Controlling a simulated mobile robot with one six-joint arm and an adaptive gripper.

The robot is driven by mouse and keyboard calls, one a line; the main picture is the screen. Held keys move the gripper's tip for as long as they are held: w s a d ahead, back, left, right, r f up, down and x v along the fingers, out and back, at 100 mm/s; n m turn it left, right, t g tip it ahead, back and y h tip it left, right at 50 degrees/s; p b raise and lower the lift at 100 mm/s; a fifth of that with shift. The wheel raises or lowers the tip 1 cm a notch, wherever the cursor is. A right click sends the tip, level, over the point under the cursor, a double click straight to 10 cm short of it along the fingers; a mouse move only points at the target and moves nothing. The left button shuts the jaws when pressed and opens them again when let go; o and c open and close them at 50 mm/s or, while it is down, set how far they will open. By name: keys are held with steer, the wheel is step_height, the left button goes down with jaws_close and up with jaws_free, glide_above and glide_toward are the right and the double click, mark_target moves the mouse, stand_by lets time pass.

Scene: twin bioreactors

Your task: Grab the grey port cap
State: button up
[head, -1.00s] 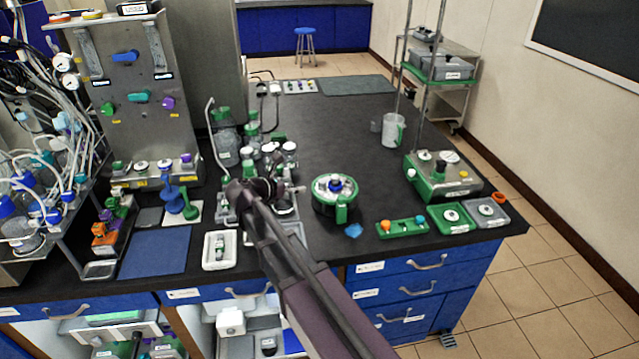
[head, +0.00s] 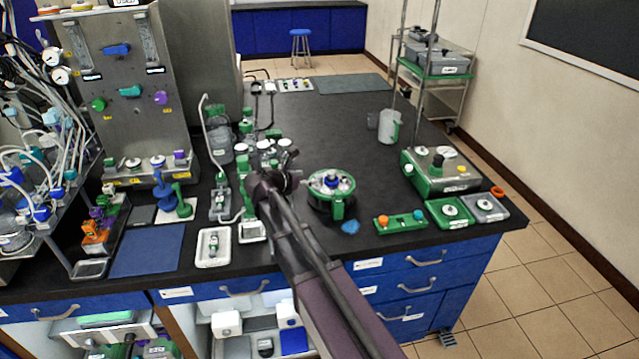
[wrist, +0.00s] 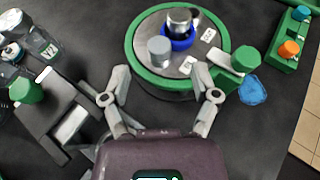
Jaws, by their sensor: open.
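A grey cylindrical cap (wrist: 159,50) stands on the grey top of a round green-rimmed holder (wrist: 133,52) in the wrist view. I take it to be the grey port cap. A shiny metal piece in a blue ring (wrist: 178,38) stands just behind it. My gripper (wrist: 162,72) is open and empty, its two fingers spread either side of the cap's line, with the cap ahead of them and apart from them. In the head view the round holder (head: 345,208) sits right of my arm's end; the cap is too small to make out clearly there.
Right of the holder lie a blue scrap (wrist: 254,90) and a green block with orange and teal knobs (head: 401,222). Bottles and white-capped vessels (head: 268,147) crowd the bench left of my gripper. The bench behind the holder is clear.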

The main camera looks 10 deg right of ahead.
mark_target(318, 177)
steer(key=shift+w+d+f, duration=0.1)
steer(key=shift+w+d, duration=0.05)
steer(key=shift+d, duration=0.05)
stand_by(0.3)
steer(key=b+x, duration=0.2)
steer(key=x, duration=0.2)
steer(key=shift+w+f, duration=0.1)
steer(key=shift+f, duration=0.15)
steer(key=shift+w+d+f, duration=0.1)
steer(key=shift+w+d, duration=0.15)
steer(key=shift+d, duration=0.15)
steer(key=c, duration=0.9)
